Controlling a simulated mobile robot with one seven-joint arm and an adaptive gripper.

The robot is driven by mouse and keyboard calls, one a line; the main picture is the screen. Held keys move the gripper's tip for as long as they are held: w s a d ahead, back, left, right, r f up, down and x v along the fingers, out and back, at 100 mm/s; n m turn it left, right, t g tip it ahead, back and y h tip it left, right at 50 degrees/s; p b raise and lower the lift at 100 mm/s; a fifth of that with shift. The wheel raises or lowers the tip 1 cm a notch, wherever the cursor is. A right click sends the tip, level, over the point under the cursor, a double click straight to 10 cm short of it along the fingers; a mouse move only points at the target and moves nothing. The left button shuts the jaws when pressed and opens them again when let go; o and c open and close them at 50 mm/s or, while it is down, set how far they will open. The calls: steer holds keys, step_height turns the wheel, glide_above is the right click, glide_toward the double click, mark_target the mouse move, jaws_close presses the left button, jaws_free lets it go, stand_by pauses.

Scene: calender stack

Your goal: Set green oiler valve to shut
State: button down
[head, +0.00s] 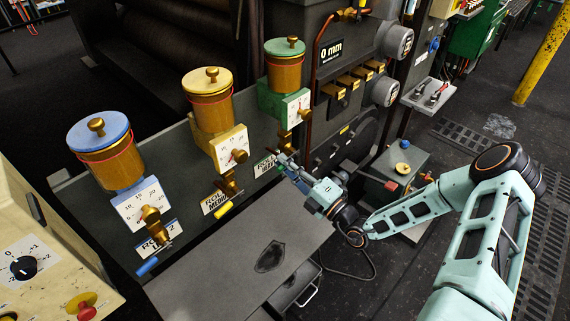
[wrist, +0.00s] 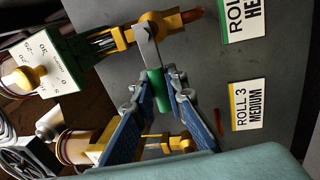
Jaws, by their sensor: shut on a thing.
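The green oiler (head: 286,62) is the farthest of three on the grey panel, with a green dial block (head: 297,108) below its amber cup. Its brass valve (head: 285,141) hangs under that block. In the wrist view the brass valve body (wrist: 155,27) carries a flat grey lever (wrist: 147,48) ending in a green handle (wrist: 159,94). The lever runs roughly across the brass pipe. My gripper (wrist: 160,86) has its blue fingers on both sides of the green handle, shut on it. In the head view my gripper (head: 287,163) partly hides the handle.
The yellow oiler (head: 208,95) and blue oiler (head: 100,145) stand left of it, with a yellow handle (head: 222,210) and a blue handle (head: 148,266). Label plates (wrist: 248,105) lie close by. A grey plate (head: 235,270) spreads below. A pedestal (head: 405,160) stands right.

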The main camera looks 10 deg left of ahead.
steer(key=shift+r, duration=0.15)
steer(key=c, duration=2)
jaws_free()
steer(key=shift+o, duration=0.2)
steer(key=shift+s+d, duration=0.1)
steer(key=shift+d, duration=0.05)
steer(key=v, duration=1.1)
steer(key=shift+s+d, duration=0.2)
steer(key=shift+s, duration=0.05)
